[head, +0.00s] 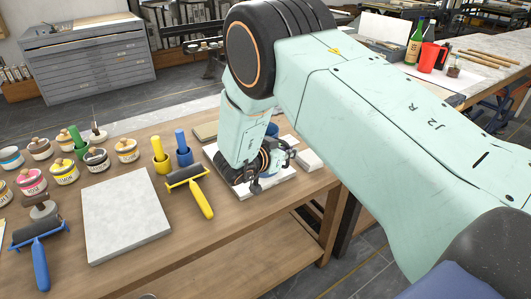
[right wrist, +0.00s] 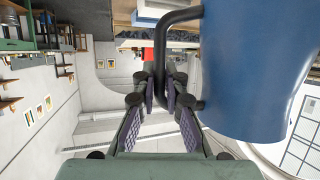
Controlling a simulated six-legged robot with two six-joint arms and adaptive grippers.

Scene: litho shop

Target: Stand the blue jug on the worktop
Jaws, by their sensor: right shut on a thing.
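The blue jug (right wrist: 245,70) fills the right of the right wrist view. Its dark handle (right wrist: 160,60) lies between the two fingers of my right gripper (right wrist: 160,90), which is shut on it. In the head view my right gripper (head: 257,178) is low over the right part of the wooden worktop (head: 190,235), by a pale slab. There the jug is mostly hidden behind my forearm; only a small blue part (head: 271,130) shows. I cannot tell whether the jug touches anything below. My left gripper is not in view.
A red jug (head: 431,57) and green bottle (head: 414,45) stand on another table behind.

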